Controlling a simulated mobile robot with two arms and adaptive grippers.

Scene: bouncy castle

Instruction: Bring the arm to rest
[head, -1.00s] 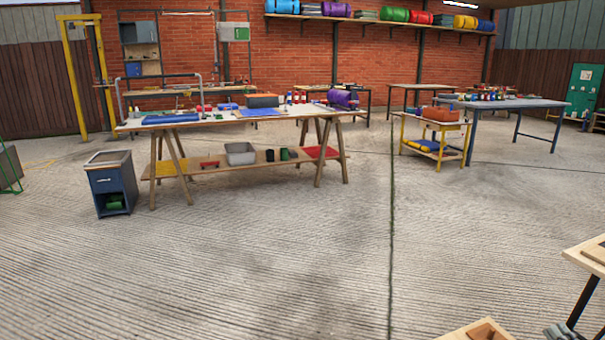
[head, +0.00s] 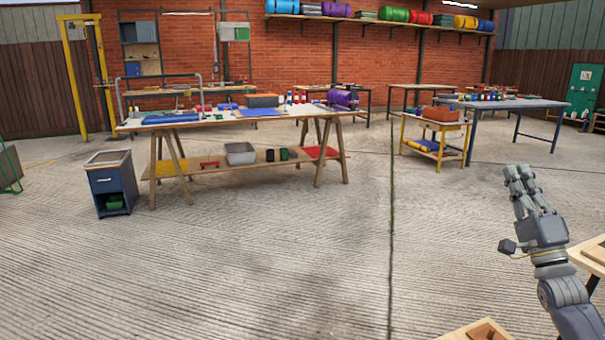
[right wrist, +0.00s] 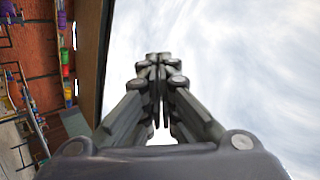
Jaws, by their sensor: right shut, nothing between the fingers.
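My right gripper (head: 516,173) is raised in the right part of the head view, its fingers pointing up and away over the concrete floor. It is shut and empty. In the right wrist view the fingers of my right gripper (right wrist: 159,62) meet in the middle, with bright cloudy sky behind them. My left gripper does not show in either view.
A wooden-topped piece (head: 595,254) stands close beside my right arm, and another wooden edge (head: 480,333) shows at the bottom. A trestle workbench (head: 215,121), a blue cabinet (head: 112,182) and a yellow trolley (head: 433,150) stand farther off. The middle floor is clear.

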